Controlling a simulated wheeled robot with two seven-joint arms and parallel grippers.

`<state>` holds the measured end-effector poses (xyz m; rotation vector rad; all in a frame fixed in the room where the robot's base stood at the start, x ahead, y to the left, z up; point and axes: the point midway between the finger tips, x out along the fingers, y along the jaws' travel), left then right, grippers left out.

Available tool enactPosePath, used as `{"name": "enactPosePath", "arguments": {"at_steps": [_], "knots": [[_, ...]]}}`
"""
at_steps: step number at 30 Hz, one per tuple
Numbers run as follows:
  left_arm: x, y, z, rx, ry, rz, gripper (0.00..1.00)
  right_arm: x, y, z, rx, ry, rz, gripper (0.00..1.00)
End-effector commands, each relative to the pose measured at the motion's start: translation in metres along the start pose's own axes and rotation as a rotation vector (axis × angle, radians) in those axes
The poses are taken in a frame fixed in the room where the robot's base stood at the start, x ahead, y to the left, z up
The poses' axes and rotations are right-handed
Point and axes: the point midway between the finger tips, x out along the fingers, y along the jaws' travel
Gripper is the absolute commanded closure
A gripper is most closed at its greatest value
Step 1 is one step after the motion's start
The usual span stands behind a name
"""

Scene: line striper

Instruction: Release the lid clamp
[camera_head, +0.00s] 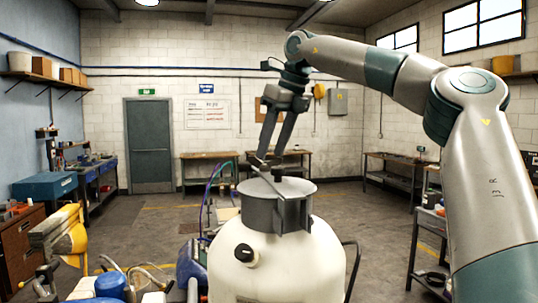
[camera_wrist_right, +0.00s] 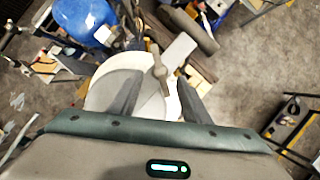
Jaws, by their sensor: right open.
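A white tank (camera_head: 275,268) with a grey collar and lid (camera_head: 300,188) stands in the middle of the head view. The clamp, a grey bar with a screw handle (camera_head: 277,172), lies across the top of the lid. In the right wrist view the clamp handle (camera_wrist_right: 159,66) is seen between and just beyond the fingertips. My right gripper (camera_head: 267,159) points down over the lid, its fingers open and close to the handle. It also shows in the right wrist view (camera_wrist_right: 160,84), with nothing held. Whether a finger touches the clamp cannot be told. My left gripper is not in view.
A yellow part (camera_head: 70,235) stands at the left front, with hoses and a blue container (camera_head: 110,284) close to the tank. A blue rounded body (camera_wrist_right: 85,20) is beside the tank in the wrist view. A workbench (camera_head: 395,172) stands behind right; the floor between is mostly clear.

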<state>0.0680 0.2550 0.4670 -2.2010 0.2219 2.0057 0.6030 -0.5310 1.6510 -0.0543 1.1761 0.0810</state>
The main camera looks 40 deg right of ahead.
Motion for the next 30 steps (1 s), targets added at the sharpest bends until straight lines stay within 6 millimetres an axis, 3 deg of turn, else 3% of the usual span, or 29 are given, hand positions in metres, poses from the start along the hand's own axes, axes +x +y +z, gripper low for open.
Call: {"name": "enactPosePath", "arguments": {"at_steps": [9,19,24,30], "knots": [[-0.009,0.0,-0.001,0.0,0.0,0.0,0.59,0.029,0.0,0.0,0.0,0.001,0.001,0.57],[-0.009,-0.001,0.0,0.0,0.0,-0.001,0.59,0.032,0.0,0.0,0.0,0.0,0.0,0.57],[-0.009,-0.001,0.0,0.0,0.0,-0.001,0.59,0.032,0.0,0.0,0.0,0.0,0.0,0.95],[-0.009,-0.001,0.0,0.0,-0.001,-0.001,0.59,0.032,0.0,0.0,0.0,0.0,0.0,0.98]]}}
